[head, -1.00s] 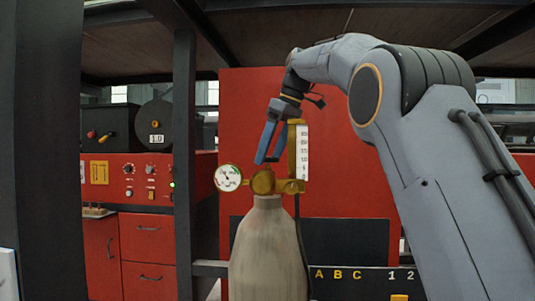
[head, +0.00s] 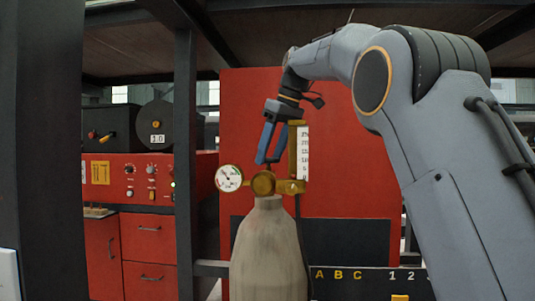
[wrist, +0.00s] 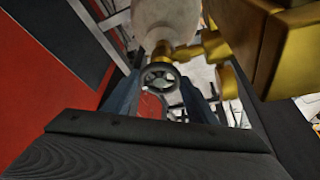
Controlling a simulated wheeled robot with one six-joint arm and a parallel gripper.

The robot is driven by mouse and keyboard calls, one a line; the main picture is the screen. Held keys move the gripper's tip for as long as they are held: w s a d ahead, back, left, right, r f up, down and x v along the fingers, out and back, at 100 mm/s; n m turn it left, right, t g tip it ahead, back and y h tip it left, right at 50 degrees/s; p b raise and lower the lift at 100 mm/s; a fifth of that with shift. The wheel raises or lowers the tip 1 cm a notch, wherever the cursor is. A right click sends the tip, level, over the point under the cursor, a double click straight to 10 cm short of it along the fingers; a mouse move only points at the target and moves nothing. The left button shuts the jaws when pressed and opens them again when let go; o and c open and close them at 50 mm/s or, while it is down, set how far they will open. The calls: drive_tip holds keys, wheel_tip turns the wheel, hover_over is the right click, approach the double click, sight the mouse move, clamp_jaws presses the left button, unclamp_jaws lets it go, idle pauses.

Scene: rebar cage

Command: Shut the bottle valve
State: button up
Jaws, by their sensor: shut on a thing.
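A pale gas bottle (head: 268,250) stands upright in the head view with a brass valve body (head: 264,184) on top. A round white gauge (head: 228,178) is on the valve's left. My gripper (head: 268,159) points down at the valve from above. In the wrist view, the small dark spoked handwheel (wrist: 160,77) of the bottle valve sits between the two blue fingers of my gripper (wrist: 160,92), which is shut on it. The bottle's pale shoulder (wrist: 165,20) shows beyond the wheel. In the head view the fingers mostly hide the wheel.
A brass block with a white scale (head: 302,155) rises close to the right of my gripper. A dark post (head: 185,150) stands left of the bottle. A red panel (head: 345,120) is behind it. A red cabinet (head: 148,245) is at the left.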

drive_tip(key=m, duration=0.2)
drive_tip(key=m+t+h+p, duration=0.1)
drive_tip(key=m, duration=0.1)
drive_tip(key=shift+s+a+r, duration=0.1)
drive_tip(key=shift+s+r, duration=0.05)
drive_tip(key=shift+r, duration=0.05)
drive_tip(key=m+h+p, duration=0.1)
drive_tip(key=m, duration=0.2)
drive_tip(key=m+h+p, duration=0.1)
drive_tip(key=m+p, duration=0.1)
drive_tip(key=shift+a+m+t+p, duration=0.2)
drive_tip(key=shift+m+t+p, duration=0.1)
drive_tip(key=shift+m, duration=0.1)
drive_tip(key=m+h+p, duration=0.1)
drive_tip(key=m+h, duration=0.1)
drive_tip(key=m, duration=0.2)
drive_tip(key=shift+a+f+m, duration=0.1)
drive_tip(key=shift+a+m, duration=0.05)
drive_tip(key=shift+m, duration=0.15)
drive_tip(key=m, duration=0.2)
drive_tip(key=m+g+h, duration=0.1)
drive_tip(key=m, duration=0.1)
drive_tip(key=shift+a+h, duration=0.1)
drive_tip(key=shift+h, duration=0.2)
drive_tip(key=shift+m, duration=0.3)
drive_tip(key=o, duration=1.1)
drive_tip(key=shift+a, duration=0.1)
drive_tip(key=shift+c, duration=0.2)
drive_tip(key=shift+g, duration=0.3)
